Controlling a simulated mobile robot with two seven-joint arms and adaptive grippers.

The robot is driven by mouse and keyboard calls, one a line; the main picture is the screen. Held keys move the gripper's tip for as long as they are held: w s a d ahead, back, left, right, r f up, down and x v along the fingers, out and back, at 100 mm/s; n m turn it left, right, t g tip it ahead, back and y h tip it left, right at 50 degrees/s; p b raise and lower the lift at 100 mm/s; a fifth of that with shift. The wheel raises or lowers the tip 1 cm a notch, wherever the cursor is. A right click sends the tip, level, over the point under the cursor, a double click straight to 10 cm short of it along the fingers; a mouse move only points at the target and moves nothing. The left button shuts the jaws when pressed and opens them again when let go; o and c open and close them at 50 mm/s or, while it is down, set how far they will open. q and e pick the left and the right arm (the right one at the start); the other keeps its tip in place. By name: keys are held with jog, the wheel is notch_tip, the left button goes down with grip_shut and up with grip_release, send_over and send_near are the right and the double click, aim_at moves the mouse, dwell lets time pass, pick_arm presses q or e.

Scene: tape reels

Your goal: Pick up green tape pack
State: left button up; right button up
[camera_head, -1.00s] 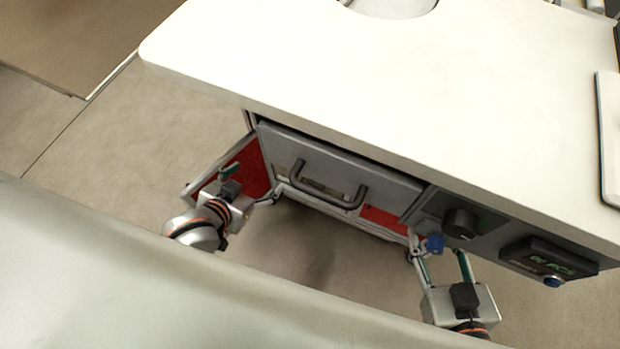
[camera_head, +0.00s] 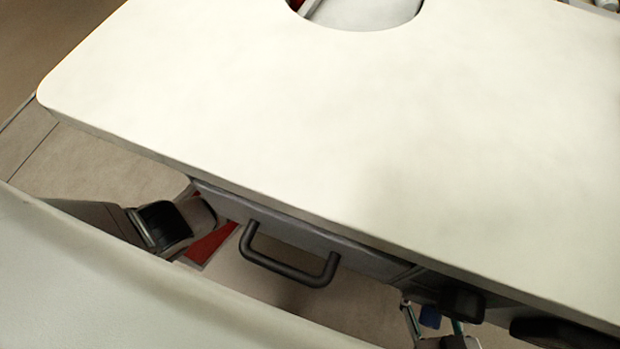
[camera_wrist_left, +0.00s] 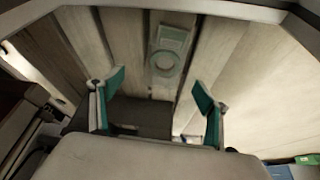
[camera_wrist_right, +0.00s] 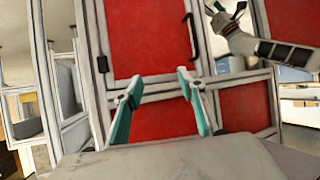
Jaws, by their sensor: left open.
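A pale green pack with a round ring (camera_wrist_left: 165,55) shows in the left wrist view, in front of slatted, wood-like panels. It looks like the green tape pack, but the picture is dim. My left gripper (camera_wrist_left: 160,88) is open, with its two teal fingers apart and nothing between them. The pack appears beyond the fingertips, near the middle between them. In the head view my left arm reaches under the table edge and its fingers are hidden. My right gripper (camera_wrist_right: 157,82) is open and empty, facing a red panel; part of it shows at the bottom right of the head view.
The white tabletop (camera_head: 330,130) overhangs a drawer front with a dark handle (camera_head: 290,262). Dark knobs (camera_head: 462,302) sit under the edge at right. Red cabinet panels (camera_wrist_right: 150,40) stand before the right wrist. A green and blue object (camera_wrist_left: 306,160) lies at the left wrist view's corner.

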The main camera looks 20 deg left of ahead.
pick_arm(q)
jog(key=shift+w+a+f, duration=0.3)
jog(key=shift+a, duration=0.1)
jog(key=shift+w+a+f, duration=0.1)
jog(key=shift+f, duration=0.1)
notch_tip(320, 180, down, 2)
jog(key=shift+b, duration=0.85)
jog(key=shift+w+f+b, duration=0.35)
jog(key=shift+f+b, duration=0.05)
jog(key=shift+f, duration=0.1)
jog(key=b+x, duration=0.3)
jog(key=x, duration=0.1)
jog(key=shift+s+f, duration=0.15)
jog(key=shift+s, duration=0.2)
jog(key=shift+w+d, duration=0.25)
jog(key=shift+w, duration=0.4)
jog(key=c, duration=1.3)
pick_arm(e)
jog(key=a+m, duration=0.2)
jog(key=a+m+y, duration=0.1)
jog(key=a+m, duration=0.1)
jog(key=a, duration=0.1)
jog(key=shift+s+a+r+t, duration=0.15)
jog(key=shift+a+t, duration=0.15)
jog(key=shift+a, duration=0.05)
